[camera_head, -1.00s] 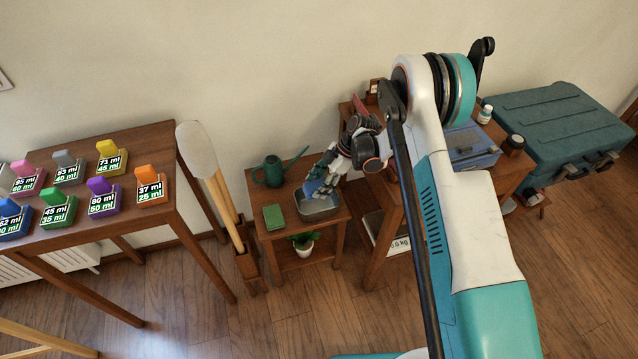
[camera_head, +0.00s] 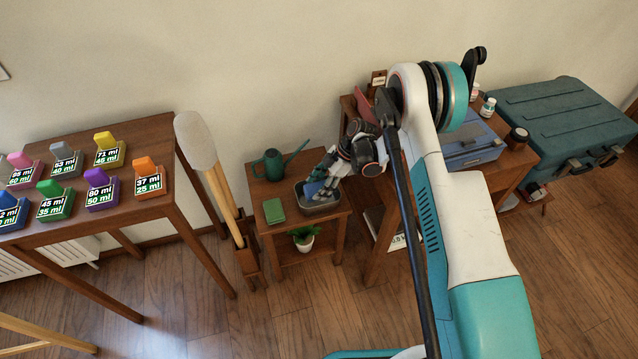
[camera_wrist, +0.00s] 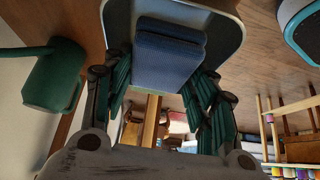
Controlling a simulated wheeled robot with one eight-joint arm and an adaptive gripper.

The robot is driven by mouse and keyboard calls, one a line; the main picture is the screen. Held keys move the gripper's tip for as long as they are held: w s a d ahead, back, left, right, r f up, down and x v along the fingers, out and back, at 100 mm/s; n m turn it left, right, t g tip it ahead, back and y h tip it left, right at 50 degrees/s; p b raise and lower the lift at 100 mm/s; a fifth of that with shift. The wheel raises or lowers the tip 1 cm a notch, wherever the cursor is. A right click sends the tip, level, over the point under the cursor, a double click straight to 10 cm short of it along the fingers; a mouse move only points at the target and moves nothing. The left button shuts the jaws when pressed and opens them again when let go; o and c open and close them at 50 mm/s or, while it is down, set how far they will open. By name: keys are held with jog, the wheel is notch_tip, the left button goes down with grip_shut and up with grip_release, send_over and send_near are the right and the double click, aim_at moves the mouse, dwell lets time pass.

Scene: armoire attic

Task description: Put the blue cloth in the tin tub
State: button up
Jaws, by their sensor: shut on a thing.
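The tin tub (camera_head: 329,206) is a grey rectangular tub on the small wooden table. My gripper (camera_head: 318,187) points down at it and is shut on the blue cloth (camera_head: 311,189). In the wrist view the folded blue cloth (camera_wrist: 168,58) sits between the green fingers of my gripper (camera_wrist: 160,95). The tub's pale rim (camera_wrist: 243,35) curves round the cloth in that view. The cloth is at the tub's opening, over its left part in the head view. I cannot tell whether it touches the tub's bottom.
A green watering can (camera_head: 270,167) stands behind the tub, and a green block-like item (camera_head: 274,211) lies to its left. A potted plant (camera_head: 304,237) is on the shelf below. A taller table with a blue box (camera_head: 470,150) stands close on the right.

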jog(key=o, duration=1.1)
jog(key=s+d+r+m+t+h, duration=0.1)
jog(key=s+d+r+m, duration=0.2)
jog(key=r, duration=0.9)
jog(key=s+d+r+m+t+h, duration=0.1)
jog(key=s+d+r+m+t, duration=0.2)
jog(key=r, duration=0.9)
jog(key=s+d+r+m+h, duration=0.1)
jog(key=s+d+r+m, duration=0.2)
jog(key=r, duration=0.8)
jog(key=s+d+r+m+t+h, duration=0.1)
jog(key=s+d+r+m, duration=0.1)
jog(key=s, duration=0.5)
jog(key=s+d+r+m+t+h, duration=0.1)
jog(key=s+d+r+m+t, duration=0.1)
jog(key=s+m, duration=0.4)
jog(key=s+d+r+m+t+h, duration=0.1)
jog(key=s+d+r+m+t, duration=0.1)
jog(key=s+d, duration=0.4)
jog(key=shift+s+r+m, duration=0.35)
jog(key=shift+s+m, duration=0.25)
jog(key=shift+s, duration=0.2)
jog(key=shift+s+r+m, duration=0.35)
jog(key=shift+s+m, duration=0.25)
jog(key=shift+s, duration=0.2)
